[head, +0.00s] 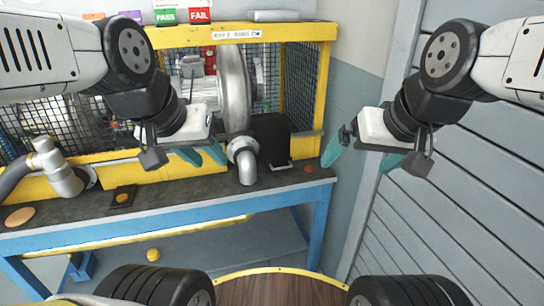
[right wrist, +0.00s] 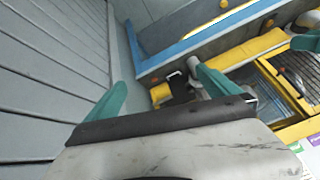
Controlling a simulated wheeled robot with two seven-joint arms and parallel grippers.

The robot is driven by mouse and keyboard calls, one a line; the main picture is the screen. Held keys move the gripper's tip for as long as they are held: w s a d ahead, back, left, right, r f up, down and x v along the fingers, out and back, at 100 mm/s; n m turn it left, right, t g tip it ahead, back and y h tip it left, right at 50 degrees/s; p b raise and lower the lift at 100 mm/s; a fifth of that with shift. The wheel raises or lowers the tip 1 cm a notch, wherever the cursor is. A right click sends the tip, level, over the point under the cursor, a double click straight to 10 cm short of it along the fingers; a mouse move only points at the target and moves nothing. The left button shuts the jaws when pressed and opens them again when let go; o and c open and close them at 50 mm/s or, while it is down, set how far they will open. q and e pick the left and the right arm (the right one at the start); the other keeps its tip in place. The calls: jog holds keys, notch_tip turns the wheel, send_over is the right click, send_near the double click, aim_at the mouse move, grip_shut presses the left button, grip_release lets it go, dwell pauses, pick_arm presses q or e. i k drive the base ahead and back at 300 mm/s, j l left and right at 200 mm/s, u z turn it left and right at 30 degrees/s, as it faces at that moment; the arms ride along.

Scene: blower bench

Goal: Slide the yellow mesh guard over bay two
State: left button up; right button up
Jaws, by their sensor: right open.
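Yellow-framed black mesh stands along the back of the bench in the head view, with a left mesh panel (head: 62,118) and a right mesh panel (head: 300,80). A grey round blower housing (head: 234,90) shows in the opening between the panels. My left gripper (head: 203,157) hangs in front of the opening, its teal fingers a little apart with nothing seen between them. My right gripper (head: 362,158) is open and empty, right of the frame, and shows large in the right wrist view (right wrist: 160,92).
A blue-legged bench (head: 240,202) carries a grey pipe elbow (head: 243,160), another pipe elbow (head: 60,170) and a black box (head: 271,140). Green PASS (head: 166,16) and red FAIL (head: 199,14) labels sit above. A grey slatted wall (head: 450,215) closes the right side.

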aim_at(93, 158)
jog(key=u, duration=1.7)
